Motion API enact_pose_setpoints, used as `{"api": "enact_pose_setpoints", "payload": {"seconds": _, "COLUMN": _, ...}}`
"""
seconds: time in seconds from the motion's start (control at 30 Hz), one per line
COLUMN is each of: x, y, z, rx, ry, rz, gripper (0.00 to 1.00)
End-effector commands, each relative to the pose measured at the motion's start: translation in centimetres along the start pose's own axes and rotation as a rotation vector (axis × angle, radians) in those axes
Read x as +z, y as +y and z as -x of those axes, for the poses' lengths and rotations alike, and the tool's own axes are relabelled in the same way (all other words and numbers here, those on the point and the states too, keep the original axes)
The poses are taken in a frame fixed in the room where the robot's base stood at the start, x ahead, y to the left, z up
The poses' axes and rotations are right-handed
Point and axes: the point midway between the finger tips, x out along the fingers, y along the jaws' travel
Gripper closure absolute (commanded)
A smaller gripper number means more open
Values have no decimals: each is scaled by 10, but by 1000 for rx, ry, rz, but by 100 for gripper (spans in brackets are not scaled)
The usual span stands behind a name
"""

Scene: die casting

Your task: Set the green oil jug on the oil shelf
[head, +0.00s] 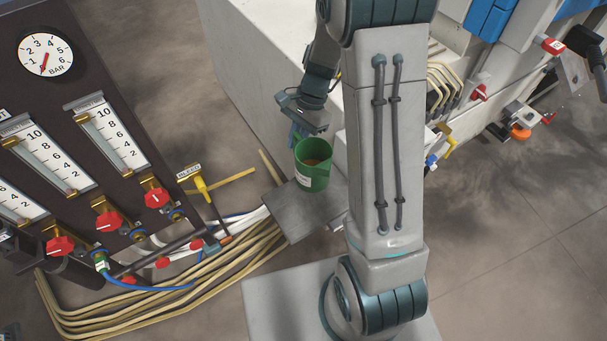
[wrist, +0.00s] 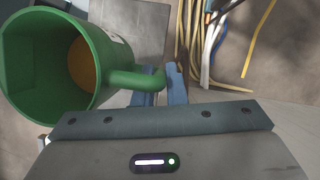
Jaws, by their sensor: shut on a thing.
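The green oil jug (head: 314,170) is upright, with an open top, brownish-orange contents and a white label. In the wrist view the jug (wrist: 98,62) fills the upper left. My gripper (wrist: 162,88) is shut on its handle; in the head view my gripper (head: 296,134) is just behind the jug. A flat grey plate (head: 292,215), which looks like the oil shelf, lies under the jug in the head view. It also shows beyond the jug in the wrist view (wrist: 150,28). I cannot tell whether the jug touches it.
A dark gauge panel (head: 85,75) with red valve handles stands at left. A yellow tagged valve (head: 197,182) and bundled yellow pipes (head: 215,262) lie left of the plate. A large pale machine block (head: 255,85) is behind. My arm hides the plate's right side.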

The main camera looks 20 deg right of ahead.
Motion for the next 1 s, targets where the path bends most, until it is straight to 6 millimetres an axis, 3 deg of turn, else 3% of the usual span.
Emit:
{"api": "enact_pose_setpoints", "payload": {"seconds": 0.2, "x": -16, "y": 1, "z": -38, "rx": 4, "ry": -3, "rz": -2, "gripper": 100}}
{"api": "enact_pose_setpoints", "payload": {"seconds": 0.6, "x": -32, "y": 1, "z": -78, "rx": 5, "ry": -3, "rz": 0, "gripper": 100}}
{"api": "enact_pose_setpoints", "payload": {"seconds": 1.0, "x": -36, "y": 0, "z": -86, "rx": 2, "ry": 0, "rz": 2, "gripper": 100}}
